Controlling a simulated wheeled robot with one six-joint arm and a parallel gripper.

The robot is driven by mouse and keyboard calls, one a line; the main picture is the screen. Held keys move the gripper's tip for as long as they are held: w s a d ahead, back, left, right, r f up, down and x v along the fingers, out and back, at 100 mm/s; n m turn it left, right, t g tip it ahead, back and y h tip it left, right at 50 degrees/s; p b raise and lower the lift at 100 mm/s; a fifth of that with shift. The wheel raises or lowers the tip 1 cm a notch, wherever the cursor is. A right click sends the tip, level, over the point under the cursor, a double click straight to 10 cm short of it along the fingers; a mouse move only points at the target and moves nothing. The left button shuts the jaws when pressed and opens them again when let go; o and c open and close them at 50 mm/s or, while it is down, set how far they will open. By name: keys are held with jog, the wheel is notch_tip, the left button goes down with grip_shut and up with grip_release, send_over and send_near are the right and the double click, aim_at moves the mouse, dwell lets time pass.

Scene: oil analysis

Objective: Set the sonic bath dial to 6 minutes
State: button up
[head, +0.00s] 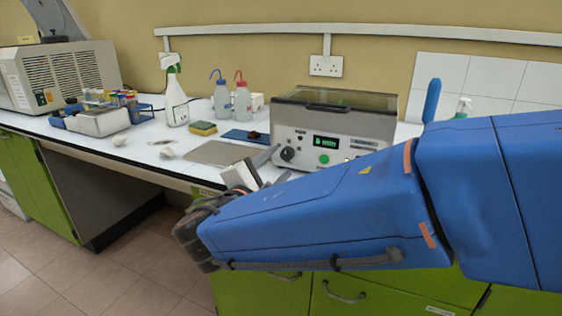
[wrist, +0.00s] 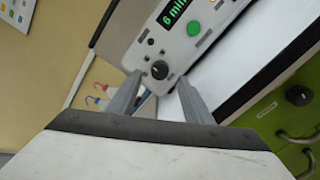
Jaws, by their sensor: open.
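The sonic bath (head: 335,121) stands on the white bench, a grey box with a lid on top and a pale front panel. Its black dial (head: 288,154) is at the left of the panel, beside a green-lit display (head: 325,142) and a green button (head: 323,160). In the wrist view the display (wrist: 173,12) reads "6 mi", the rest cut off by the frame edge. The dial (wrist: 160,70) lies beyond the fingertips there. My gripper (wrist: 158,82) is open and empty, its two grey fingers apart and pointing at the panel. In the head view my gripper (head: 262,164) is just in front of the dial.
Left of the bath are a grey mat (head: 220,153), a yellow sponge (head: 203,128), a spray bottle (head: 175,100) and two wash bottles (head: 232,102). A tray of small bottles (head: 100,118) stands farther left. Green cabinets (head: 390,291) are below the bench.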

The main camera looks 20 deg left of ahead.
jog(key=s+a, duration=0.1)
jog(key=s, duration=1.2)
jog(key=shift+s, duration=0.25)
